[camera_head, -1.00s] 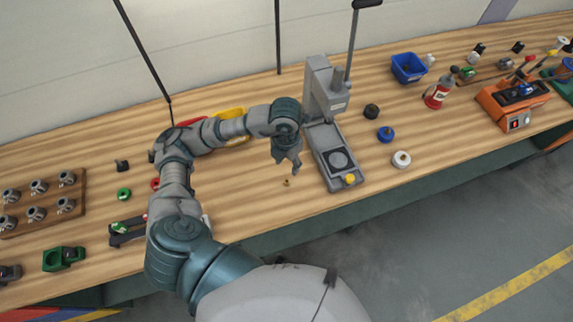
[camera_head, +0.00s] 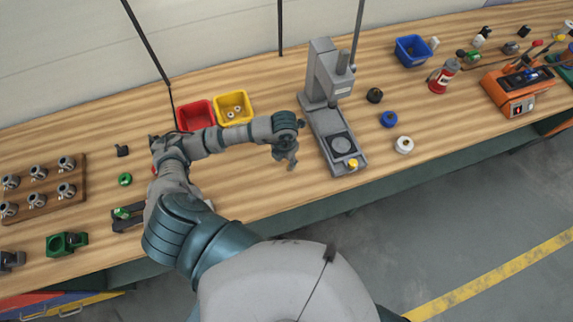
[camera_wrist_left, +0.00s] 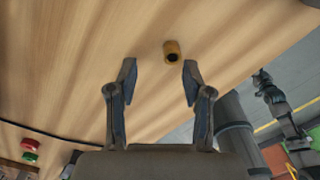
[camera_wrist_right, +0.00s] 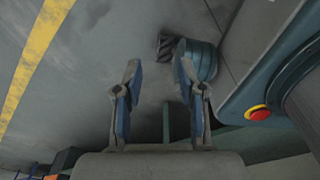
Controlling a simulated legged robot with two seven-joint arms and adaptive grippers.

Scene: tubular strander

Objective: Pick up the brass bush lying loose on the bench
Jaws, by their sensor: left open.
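The brass bush (camera_wrist_left: 171,51) lies loose on the bare wooden bench, in the left wrist view just beyond my left fingertips and a little right of the middle between them. Its dark bore faces the camera. My left gripper (camera_wrist_left: 159,76) is open and empty, pointing at the bush without touching it. In the head view the left gripper (camera_head: 291,162) hangs over the bench left of the grey press, and I cannot make out the bush there. My right gripper (camera_wrist_right: 157,75) is open and empty, with grey floor behind it; it is not in the head view.
The grey arbor press (camera_head: 327,110) stands close right of my left gripper. A red bin (camera_head: 194,115) and a yellow bin (camera_head: 233,106) with small rings stand behind my left arm. The bench's front edge is near. A wooden rack (camera_head: 40,191) of metal parts is at left.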

